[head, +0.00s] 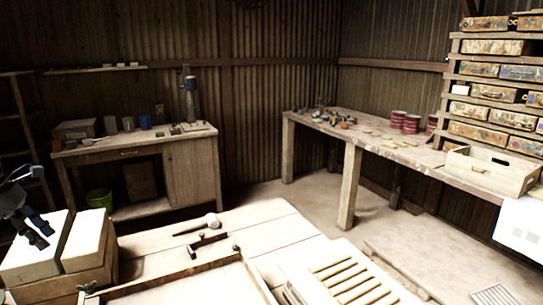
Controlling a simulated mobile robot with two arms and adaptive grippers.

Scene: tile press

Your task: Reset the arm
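My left gripper (43,237) is at the left edge of the head view, dark, with its two fingers pointing down and to the right. The fingers look spread apart, with nothing visible between them. It hangs above or in front of two pale blocks (85,240) in a wooden crate (93,280); I cannot tell whether it touches them. My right gripper is not in view.
A wooden worktable (262,232) holds a mallet (197,227), a dark-handled tool (208,243), a wooden frame (185,290) and a slatted rack (350,283).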

